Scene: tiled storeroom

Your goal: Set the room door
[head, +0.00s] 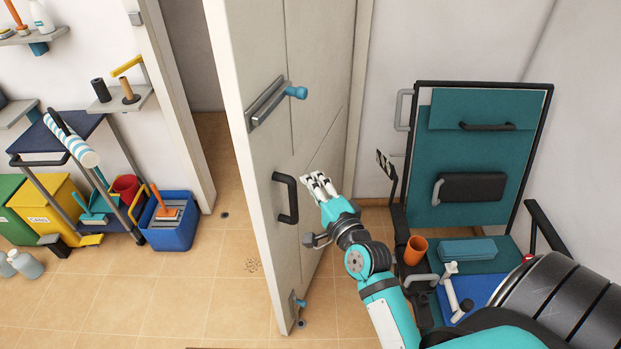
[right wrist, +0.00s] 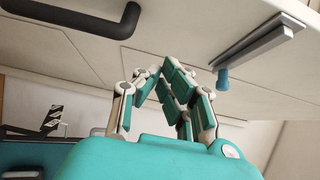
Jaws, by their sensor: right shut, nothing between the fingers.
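The pale grey door (head: 300,60) stands open in the middle of the head view, its near edge toward me and the doorway showing to its left. On its face are a black pull handle (head: 286,198), a slide bolt (head: 268,103) with a teal knob above it, and a smaller bolt (head: 298,303) near the bottom. My right gripper (head: 319,180) is shut and empty, right of the pull handle and apart from it in the picture. In the right wrist view, the shut fingers (right wrist: 165,72) show between the pull handle (right wrist: 100,20) and the slide bolt (right wrist: 258,52). My left gripper is out of view.
A teal-backed cart (head: 465,215) with an orange cup (head: 415,250) stands right of the door. Left of the doorway are a blue bucket (head: 170,232), a trolley (head: 60,140) and a yellow bin (head: 48,208). Tiled floor (head: 225,290) left of the door is mostly clear.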

